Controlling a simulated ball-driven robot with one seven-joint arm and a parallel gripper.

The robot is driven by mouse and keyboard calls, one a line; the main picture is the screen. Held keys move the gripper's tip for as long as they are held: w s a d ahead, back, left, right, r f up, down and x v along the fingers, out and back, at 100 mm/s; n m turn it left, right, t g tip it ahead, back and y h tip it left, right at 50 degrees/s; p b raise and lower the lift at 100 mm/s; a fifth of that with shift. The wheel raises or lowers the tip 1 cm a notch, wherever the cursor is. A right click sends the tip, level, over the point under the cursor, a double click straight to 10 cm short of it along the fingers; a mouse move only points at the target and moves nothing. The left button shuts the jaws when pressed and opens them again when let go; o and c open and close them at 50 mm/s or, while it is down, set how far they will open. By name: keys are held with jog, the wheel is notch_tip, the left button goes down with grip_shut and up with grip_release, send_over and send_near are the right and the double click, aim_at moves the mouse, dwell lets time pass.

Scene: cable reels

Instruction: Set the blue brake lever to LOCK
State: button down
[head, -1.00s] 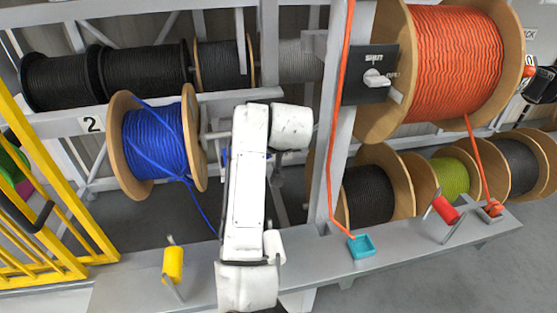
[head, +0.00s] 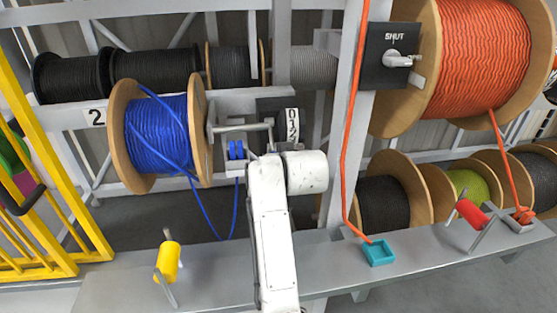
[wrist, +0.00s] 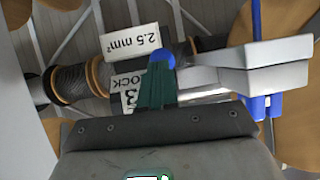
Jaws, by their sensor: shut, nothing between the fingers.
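The blue ball knob (wrist: 162,57) of the brake lever shows in the wrist view, right at the tips of my gripper (wrist: 159,70). The green fingers are shut with nothing between them. They overlap the knob's lower side; I cannot tell whether they touch it. A white plate with LOCK lettering (wrist: 127,80) lies just left of the fingers, partly covered by them. The lever's shaft is hidden, so its setting cannot be read. In the head view my arm hides the gripper and the lever, beside the dark box (head: 268,104) right of the blue reel (head: 158,135).
A grey metal bracket (wrist: 275,62) stands close right of the fingers, with blue rollers (wrist: 262,105) below it. A 2.5 mm² label (wrist: 135,43) is above left. The shelf (head: 215,277) carries a yellow-handled crank (head: 168,262) and a teal tray (head: 378,253).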

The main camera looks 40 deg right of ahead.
dwell(0.3)
jog(key=v, duration=1)
jog(key=shift+s+a+r, duration=0.2)
jog(key=shift+s+r, duration=0.05)
